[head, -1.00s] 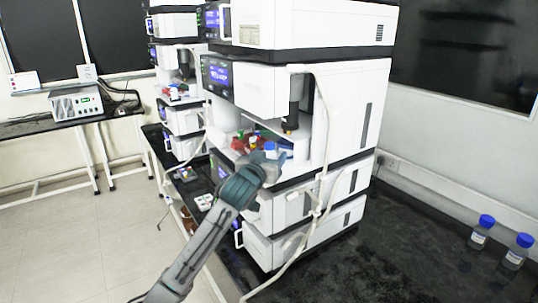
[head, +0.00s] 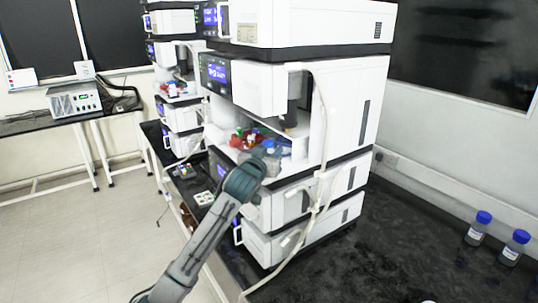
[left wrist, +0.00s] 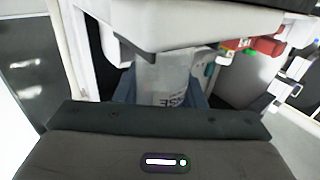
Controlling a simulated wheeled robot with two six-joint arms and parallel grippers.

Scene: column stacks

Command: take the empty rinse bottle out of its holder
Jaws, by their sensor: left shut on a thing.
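The rinse bottle (head: 271,150) is a small clear bottle with a blue cap, in the open bay of the near instrument stack. My left gripper (head: 264,163) is at the bay's front edge, shut on the bottle. In the left wrist view the bottle (left wrist: 163,80) stands between the blue-grey fingers, with part of a dark-lettered label showing. A white overhang hides its top there, and the gripper body hides its bottom. I cannot make out the holder around its base, nor whether the bottle is clear of it. My right gripper is not in view.
Red, green and other coloured caps (head: 243,137) crowd the bay left of the bottle. A dark nozzle part (head: 290,118) hangs above right. A pale tube (head: 321,150) runs down the stack front. Two blue-capped bottles (head: 479,228) stand on the black bench at right.

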